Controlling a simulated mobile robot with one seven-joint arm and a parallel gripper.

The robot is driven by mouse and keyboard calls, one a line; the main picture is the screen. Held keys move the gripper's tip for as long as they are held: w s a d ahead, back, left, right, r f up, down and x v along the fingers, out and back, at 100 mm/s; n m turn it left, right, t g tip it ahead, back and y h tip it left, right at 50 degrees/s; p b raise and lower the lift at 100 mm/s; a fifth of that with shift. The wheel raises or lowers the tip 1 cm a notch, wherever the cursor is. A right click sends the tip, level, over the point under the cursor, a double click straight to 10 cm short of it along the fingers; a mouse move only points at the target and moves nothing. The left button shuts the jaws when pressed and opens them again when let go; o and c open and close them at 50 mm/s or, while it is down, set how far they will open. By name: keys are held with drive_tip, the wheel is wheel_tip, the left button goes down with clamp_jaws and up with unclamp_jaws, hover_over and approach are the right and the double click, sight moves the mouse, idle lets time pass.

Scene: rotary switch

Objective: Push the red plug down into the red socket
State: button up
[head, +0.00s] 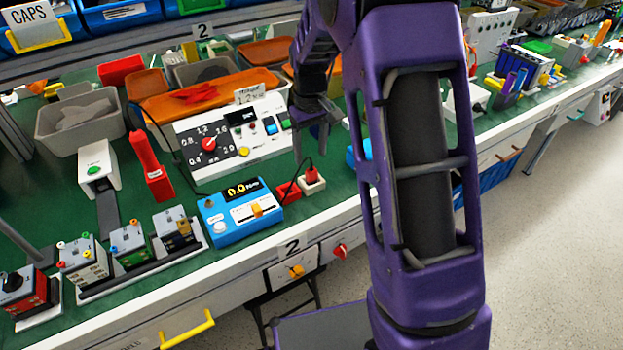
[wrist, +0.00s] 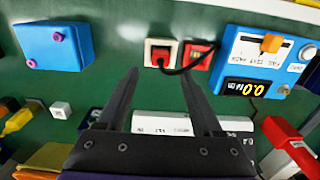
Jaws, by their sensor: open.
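The red plug (head: 309,164) stands upright at a small white block (head: 314,183) near the bench's front edge; how deep it sits I cannot tell. In the wrist view the red plug (wrist: 160,53) shows on the white block, with a black cable looping away right. A red socket block (head: 288,192) is directly left of the white block in the head view, and right of it in the wrist view (wrist: 198,56). My gripper (head: 313,138) is open and empty, above and behind the plug. In the wrist view its fingertips (wrist: 160,74) point toward the plug, apart from it.
A blue meter (head: 240,208) reading 0.0 sits left of the sockets. A white panel with a red rotary knob (head: 209,143) stands behind. A blue box (wrist: 53,46) is on the plug's other side. Some green bench top is free around the sockets.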

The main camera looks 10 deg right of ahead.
sight(312, 167)
drive_tip(key=shift+s+f+b, duration=0.15)
drive_tip(key=shift+f+b, duration=0.15)
drive_tip(key=shift+f, duration=1.05)
drive_tip(key=shift+s+f+b, duration=0.15)
drive_tip(key=shift+f+b, duration=0.1)
drive_tip(key=shift+f, duration=1.1)
clamp_jaws()
